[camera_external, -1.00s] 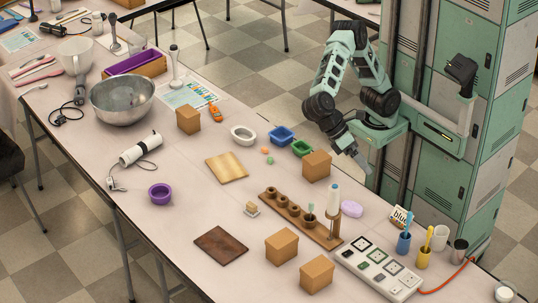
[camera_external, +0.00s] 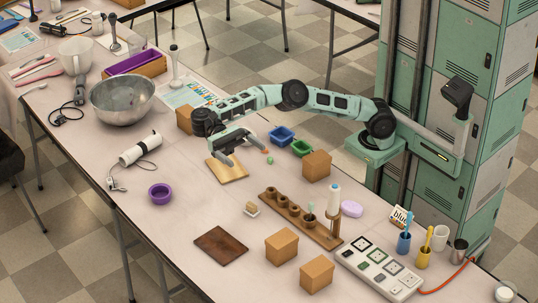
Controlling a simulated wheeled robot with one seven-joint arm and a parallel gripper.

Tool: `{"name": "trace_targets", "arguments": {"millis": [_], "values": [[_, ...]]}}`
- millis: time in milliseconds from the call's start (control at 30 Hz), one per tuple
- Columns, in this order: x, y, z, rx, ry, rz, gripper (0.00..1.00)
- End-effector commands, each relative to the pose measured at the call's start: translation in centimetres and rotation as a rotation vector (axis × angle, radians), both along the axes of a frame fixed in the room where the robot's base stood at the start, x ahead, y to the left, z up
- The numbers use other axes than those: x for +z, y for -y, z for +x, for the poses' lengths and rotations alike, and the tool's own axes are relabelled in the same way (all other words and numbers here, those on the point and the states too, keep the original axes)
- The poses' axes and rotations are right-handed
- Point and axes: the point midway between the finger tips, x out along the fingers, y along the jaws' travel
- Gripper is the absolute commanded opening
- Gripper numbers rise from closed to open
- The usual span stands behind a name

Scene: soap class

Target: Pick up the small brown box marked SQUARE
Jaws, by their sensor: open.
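Several small brown boxes stand on the table: one at the back left (camera_external: 184,119), one right of centre (camera_external: 316,165), and two at the front, one (camera_external: 281,246) and another (camera_external: 316,273) to its right. No SQUARE marking is readable on any of them from here. My gripper (camera_external: 248,158) is open and empty, its two fingers spread above the table near the light wooden board (camera_external: 226,173). My wrist is beside the back-left box and covers its right side. The other three boxes are clear of the gripper.
Blue (camera_external: 282,135) and green (camera_external: 302,148) trays lie right of my gripper. A wooden rack (camera_external: 318,234), power strip (camera_external: 378,272) and dark board (camera_external: 221,245) occupy the front. A metal bowl (camera_external: 122,101) stands at left. The white oval dish is hidden behind my gripper.

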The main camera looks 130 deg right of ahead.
Motion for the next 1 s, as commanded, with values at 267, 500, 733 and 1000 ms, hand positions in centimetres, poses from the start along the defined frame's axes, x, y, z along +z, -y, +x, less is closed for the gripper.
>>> {"name": "trace_targets", "arguments": {"millis": [267, 500, 733, 1000], "values": [[-6.6, -0.3, -0.1, 0.005, -0.008, 0.001, 1.0], [-16.1, -0.3, -0.1, 0.005, -0.004, 0.0, 1.0], [-22.6, -0.4, -0.1, 0.005, 0.0, -0.002, 1.0], [-24.7, -1.8, -0.1, 0.007, 0.003, -0.002, 1.0]]}}
